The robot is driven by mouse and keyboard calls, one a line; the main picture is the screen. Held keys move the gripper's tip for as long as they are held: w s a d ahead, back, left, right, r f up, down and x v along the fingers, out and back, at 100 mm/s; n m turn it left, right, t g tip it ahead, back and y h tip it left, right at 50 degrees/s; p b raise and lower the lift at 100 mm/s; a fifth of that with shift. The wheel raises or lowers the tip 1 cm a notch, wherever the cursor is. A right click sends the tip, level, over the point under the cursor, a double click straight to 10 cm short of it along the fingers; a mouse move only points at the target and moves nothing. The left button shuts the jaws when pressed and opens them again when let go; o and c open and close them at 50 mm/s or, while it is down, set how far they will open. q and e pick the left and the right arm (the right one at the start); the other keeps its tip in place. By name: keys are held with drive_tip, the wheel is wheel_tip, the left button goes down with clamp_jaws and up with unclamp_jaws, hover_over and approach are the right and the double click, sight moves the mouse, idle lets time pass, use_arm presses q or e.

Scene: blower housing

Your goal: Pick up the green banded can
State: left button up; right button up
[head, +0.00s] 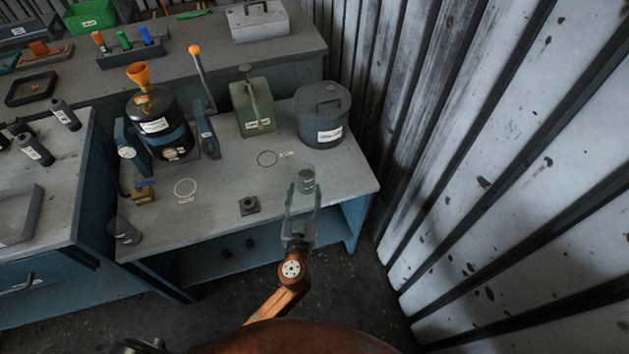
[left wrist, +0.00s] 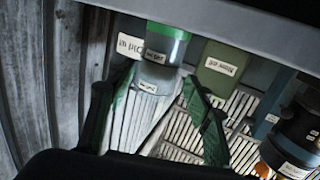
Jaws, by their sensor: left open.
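The green banded can (head: 307,181) stands upright near the front right of the grey bench, its green band hard to make out in the head view. In the left wrist view the can (left wrist: 163,66) shows clear walls, a green band and white labels. My left gripper (head: 303,201) reaches in from the front, open, with its fingers on either side of the can. In the left wrist view the fingers (left wrist: 160,88) spread left and right of it; I cannot tell whether either touches it. My right gripper is not in view.
Behind the can stand a grey lidded pot (head: 322,112) and a green canister (head: 252,108). A black tank (head: 157,122) with an orange funnel is to the left. A small dark block (head: 249,205) lies near the front edge. A corrugated wall (head: 480,150) closes the right side.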

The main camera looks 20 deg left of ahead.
sight(307, 171)
use_arm(q)
drive_tip(key=x, duration=0.7)
drive_tip(key=shift+w+r, duration=0.1)
drive_tip(key=shift+w, duration=0.15)
drive_tip(key=x, duration=0.3)
drive_tip(key=shift+w+b, duration=0.15)
drive_tip(key=shift+b, duration=0.15)
drive_tip(key=shift+w+a, duration=0.1)
drive_tip(key=shift+w, duration=0.2)
drive_tip(key=c, duration=0.5)
clamp_jaws()
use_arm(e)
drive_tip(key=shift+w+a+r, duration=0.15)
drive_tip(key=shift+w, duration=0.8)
